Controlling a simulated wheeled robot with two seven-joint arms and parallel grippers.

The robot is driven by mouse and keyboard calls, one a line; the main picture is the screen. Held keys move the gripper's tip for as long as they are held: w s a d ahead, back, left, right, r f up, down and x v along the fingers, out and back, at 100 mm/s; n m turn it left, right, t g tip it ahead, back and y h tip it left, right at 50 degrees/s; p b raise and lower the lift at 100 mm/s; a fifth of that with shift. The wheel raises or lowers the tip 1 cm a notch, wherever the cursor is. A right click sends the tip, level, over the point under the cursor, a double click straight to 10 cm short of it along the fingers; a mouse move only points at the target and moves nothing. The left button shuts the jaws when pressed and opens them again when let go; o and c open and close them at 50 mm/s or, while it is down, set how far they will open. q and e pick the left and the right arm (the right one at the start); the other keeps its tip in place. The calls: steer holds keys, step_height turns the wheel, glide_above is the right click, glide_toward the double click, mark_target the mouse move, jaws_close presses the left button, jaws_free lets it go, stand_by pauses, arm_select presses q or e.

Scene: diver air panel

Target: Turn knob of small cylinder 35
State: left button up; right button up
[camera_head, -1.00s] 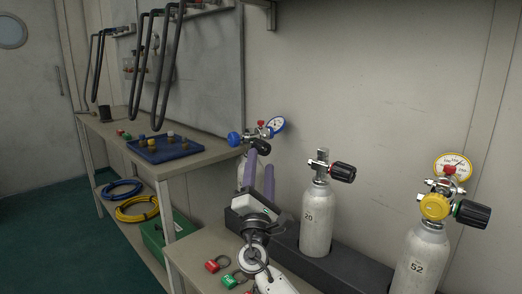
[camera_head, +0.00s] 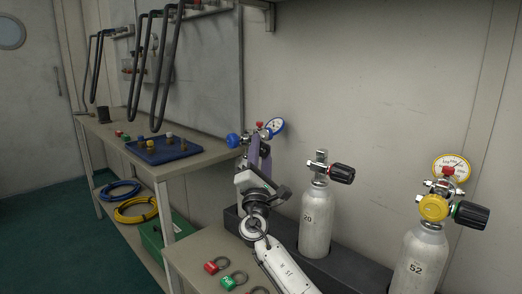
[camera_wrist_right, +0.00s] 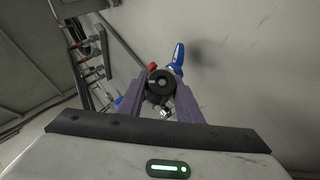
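The cylinder with the blue regulator stands at the back, mostly hidden behind my right arm, so its number does not show. Its blue regulator (camera_head: 233,140) and gauge (camera_head: 275,126) show above. My right gripper (camera_head: 259,150) has its purple fingers raised at this valve. In the right wrist view the black knob (camera_wrist_right: 160,83) lies between the two purple fingertips (camera_wrist_right: 162,92). The fingers stand apart, one on each side of it; firm contact cannot be seen. My left gripper is not in view.
Cylinder 20 (camera_head: 316,222) with a black knob (camera_head: 342,173) stands close right of my arm. Cylinder 52 (camera_head: 419,262) with a yellow regulator (camera_head: 434,207) is farther right. Red (camera_head: 211,267) and green (camera_head: 228,282) tags lie on the bench. A blue tray (camera_head: 165,151) sits on the left table.

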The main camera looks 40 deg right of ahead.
steer(key=shift+r+m+g+p, duration=0.1)
steer(key=shift+m+g+p, duration=0.5)
steer(key=shift+m+p, duration=0.15)
steer(key=shift+m+g+p, duration=0.7)
steer(key=shift+m+p, duration=0.05)
steer(key=shift+p, duration=0.2)
steer(key=shift+r+m+g+p, duration=0.1)
steer(key=shift+m+g+p, duration=0.3)
steer(key=shift+p, duration=0.05)
steer(key=shift+m+g+y+p, duration=0.35)
steer(key=shift+m+p, duration=0.25)
steer(key=shift+p, duration=0.35)
steer(key=shift+m+g+y+p, duration=0.35)
steer(key=shift+m+g+p, duration=0.3)
steer(key=shift+p, duration=0.45)
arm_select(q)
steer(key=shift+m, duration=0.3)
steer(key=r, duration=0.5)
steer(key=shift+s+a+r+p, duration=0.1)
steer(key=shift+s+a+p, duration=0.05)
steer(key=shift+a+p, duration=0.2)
arm_select(e)
steer(key=shift+f+m, duration=0.25)
steer(key=shift+f, duration=0.1)
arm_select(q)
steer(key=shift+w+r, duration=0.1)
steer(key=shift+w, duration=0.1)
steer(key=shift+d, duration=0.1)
arm_select(e)
steer(key=o, duration=1)
